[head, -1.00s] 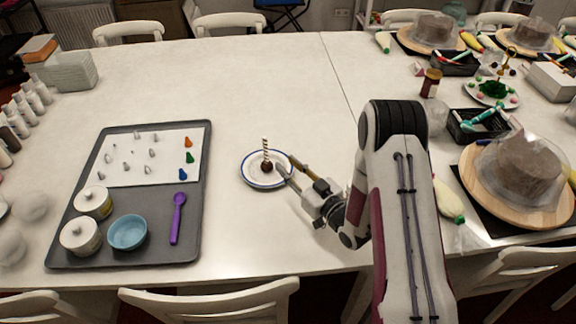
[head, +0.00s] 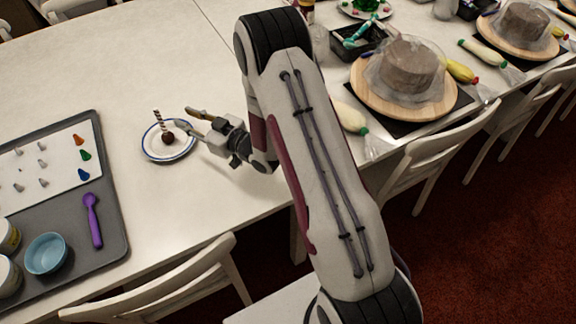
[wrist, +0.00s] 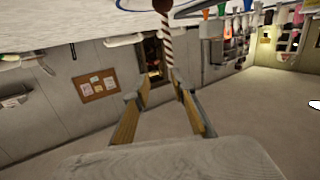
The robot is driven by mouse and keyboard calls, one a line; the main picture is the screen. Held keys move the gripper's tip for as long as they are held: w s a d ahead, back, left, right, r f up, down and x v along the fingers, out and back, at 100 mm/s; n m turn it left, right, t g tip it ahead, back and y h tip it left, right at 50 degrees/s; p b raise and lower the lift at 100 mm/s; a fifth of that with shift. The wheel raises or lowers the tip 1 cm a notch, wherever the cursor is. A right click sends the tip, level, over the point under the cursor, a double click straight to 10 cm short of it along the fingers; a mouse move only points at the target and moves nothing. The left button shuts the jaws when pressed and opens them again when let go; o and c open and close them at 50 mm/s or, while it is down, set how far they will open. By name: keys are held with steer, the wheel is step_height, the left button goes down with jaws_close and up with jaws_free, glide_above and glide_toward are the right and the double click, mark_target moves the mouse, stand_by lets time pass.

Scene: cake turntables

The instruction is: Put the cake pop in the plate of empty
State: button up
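The cake pop has a dark round ball (head: 168,137) and a brown-and-white striped stick (head: 158,120) pointing up. Its ball rests on a white plate with a blue rim (head: 173,155), and nothing else lies on the plate. My gripper (head: 183,116) is open and empty, just right of the cake pop and above the plate's right side. In the wrist view, which looks upside down, the striped stick (wrist: 167,42) hangs from the top edge, and its tip is near my open fingertips (wrist: 159,85). The fingers do not close on it.
A grey tray (head: 112,215) with a purple spoon (head: 93,220), a blue bowl (head: 46,254) and piping tips lies left of the plate. A wrapped cake on a wooden board (head: 440,112) and a piping bag (head: 350,117) stand right of my arm. White table surrounds the plate.

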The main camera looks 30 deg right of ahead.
steer(key=d+r+m+g+h, duration=0.1)
steer(key=d+r+h, duration=0.4)
steer(key=r, duration=0.5)
steer(key=s+d+r+m+g+h, duration=0.25)
steer(key=s+d+r, duration=0.25)
steer(key=s+r, duration=0.5)
steer(key=s+a+r+m+g, duration=0.1)
steer(key=s+m+g, duration=0.2)
steer(key=s, duration=2.8)
steer(key=shift+a+r+g+h, duration=0.2)
steer(key=shift+g+h, duration=0.15)
steer(key=shift+g, duration=0.9)
